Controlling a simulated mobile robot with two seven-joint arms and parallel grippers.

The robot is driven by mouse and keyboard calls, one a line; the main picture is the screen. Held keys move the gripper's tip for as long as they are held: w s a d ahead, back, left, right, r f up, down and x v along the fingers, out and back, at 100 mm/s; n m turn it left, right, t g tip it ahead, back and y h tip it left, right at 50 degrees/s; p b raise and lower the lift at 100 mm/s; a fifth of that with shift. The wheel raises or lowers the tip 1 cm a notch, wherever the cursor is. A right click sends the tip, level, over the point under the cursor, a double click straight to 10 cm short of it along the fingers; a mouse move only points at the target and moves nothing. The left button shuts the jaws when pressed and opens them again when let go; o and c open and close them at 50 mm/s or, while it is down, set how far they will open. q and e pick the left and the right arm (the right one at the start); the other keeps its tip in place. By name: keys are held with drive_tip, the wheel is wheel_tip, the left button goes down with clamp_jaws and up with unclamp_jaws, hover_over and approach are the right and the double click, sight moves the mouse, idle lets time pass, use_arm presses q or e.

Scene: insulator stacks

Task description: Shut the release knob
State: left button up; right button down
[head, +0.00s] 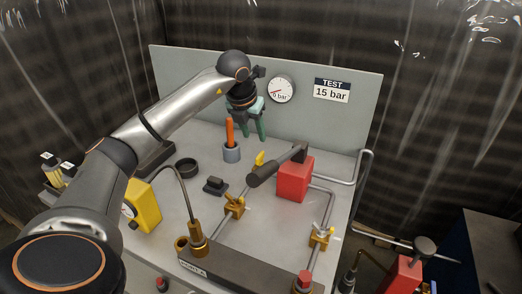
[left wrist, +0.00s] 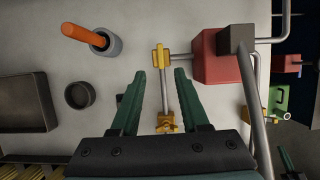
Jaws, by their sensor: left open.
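My left gripper (head: 255,136) is open and empty, with green fingers pointing down above the back of the bench beside the orange-handled tool. In the left wrist view its fingertips (left wrist: 160,71) are spread on either side of a yellow-handled valve (left wrist: 160,56), above it and apart from it. That yellow handle (head: 260,158) stands left of a red block (head: 295,180) with a dark lever (head: 275,167). I cannot tell for sure which fitting is the release knob. A dark green shape at the lower right of the wrist view may be my right gripper, mostly cut off.
An orange-handled tool stands in a grey cup (head: 231,152). A black ring dish (head: 187,168), a yellow box (head: 145,205) and brass valves (head: 234,205) (head: 320,238) stand around pipes. A gauge (head: 281,89) and "TEST 15 bar" sign (head: 332,90) are on the back panel.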

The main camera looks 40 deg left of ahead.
sight(260, 154)
use_arm(q)
drive_tip(key=x, duration=0.9)
drive_tip(key=shift+f, duration=0.35)
drive_tip(key=shift+c, duration=0.2)
clamp_jaws()
